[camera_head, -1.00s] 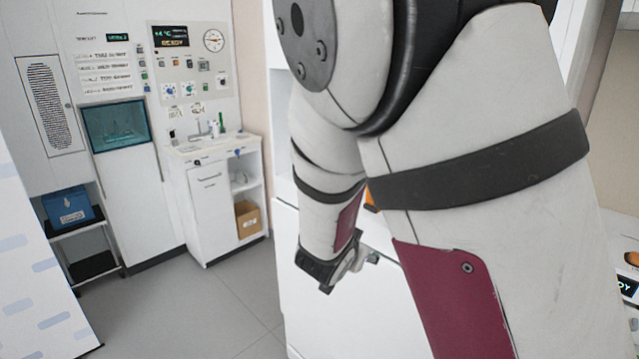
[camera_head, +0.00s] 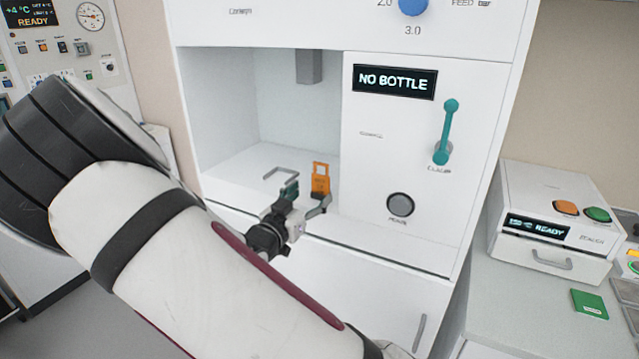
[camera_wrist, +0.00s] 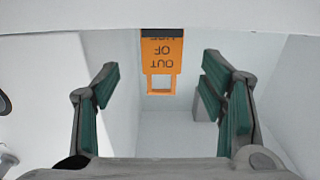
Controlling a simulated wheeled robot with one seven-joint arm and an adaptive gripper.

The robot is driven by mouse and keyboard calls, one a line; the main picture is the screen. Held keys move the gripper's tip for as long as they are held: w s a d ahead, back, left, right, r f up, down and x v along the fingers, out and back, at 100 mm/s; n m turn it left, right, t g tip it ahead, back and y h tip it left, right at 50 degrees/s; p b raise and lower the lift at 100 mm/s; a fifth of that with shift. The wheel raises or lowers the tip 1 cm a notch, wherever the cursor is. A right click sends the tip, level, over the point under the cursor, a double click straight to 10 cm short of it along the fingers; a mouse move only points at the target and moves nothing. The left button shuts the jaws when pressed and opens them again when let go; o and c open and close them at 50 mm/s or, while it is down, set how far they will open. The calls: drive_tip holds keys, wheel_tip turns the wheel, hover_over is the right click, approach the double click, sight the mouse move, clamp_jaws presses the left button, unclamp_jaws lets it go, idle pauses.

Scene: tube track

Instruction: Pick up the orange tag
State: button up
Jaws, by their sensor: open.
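The orange tag (camera_head: 320,182) stands upright in the open bay of the white machine, with a square loop at its top. In the wrist view the tag (camera_wrist: 161,56) appears upside down, reads "OUT OF" with a further line partly cut off, and lies between the fingers, ahead of them. My gripper (camera_head: 301,188) is open at the front of the bay, close to the tag. Its green-padded fingers (camera_wrist: 163,92) stand wide apart on either side of the tag, with nothing held. In the head view a finger hides the tag's lower part.
The white machine (camera_head: 400,150) has a "NO BOTTLE" display, a teal lever (camera_head: 446,132) and a round button (camera_head: 400,204) right of the bay. A grey block (camera_head: 308,66) hangs inside the bay. A sealer box (camera_head: 553,222) and green card (camera_head: 589,303) are on the right counter.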

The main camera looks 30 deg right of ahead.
sight(320, 183)
drive_tip(key=shift+p+x, duration=0.35)
drive_tip(key=shift+x, duration=3.1)
drive_tip(key=shift+w+r, duration=0.1)
drive_tip(key=shift+r, duration=0.1)
drive_tip(key=shift+c, duration=0.2)
drive_tip(key=c, duration=1)
